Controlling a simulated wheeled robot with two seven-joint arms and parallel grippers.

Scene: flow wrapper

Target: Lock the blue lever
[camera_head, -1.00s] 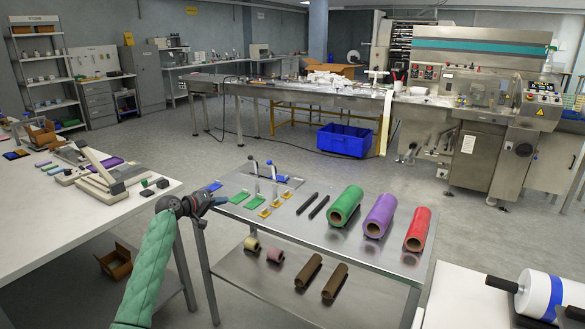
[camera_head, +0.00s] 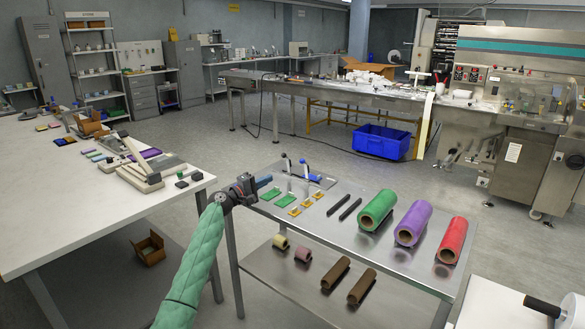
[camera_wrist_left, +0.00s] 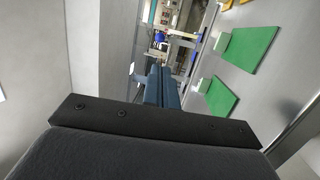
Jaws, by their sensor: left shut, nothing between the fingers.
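The blue lever (camera_head: 306,167) stands on a small dark base plate (camera_head: 318,181) at the far left part of the metal table, beside a second, dark-handled lever (camera_head: 286,160). A small blue part, seemingly the lever, shows past my fingers in the left wrist view (camera_wrist_left: 158,38). My left gripper (camera_head: 266,180) is at the table's left edge, left of both levers and apart from them. Its blue-grey fingers are shut and empty, also seen in the left wrist view (camera_wrist_left: 160,74). My right gripper is not in view.
Green plates (camera_head: 284,200) and yellow parts (camera_head: 295,211) lie just right of my left gripper. Two black bars (camera_head: 350,209) and green, purple and red rolls lie farther right. A white table (camera_head: 60,215) stands left, and a blue crate (camera_head: 381,141) sits on the floor behind.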

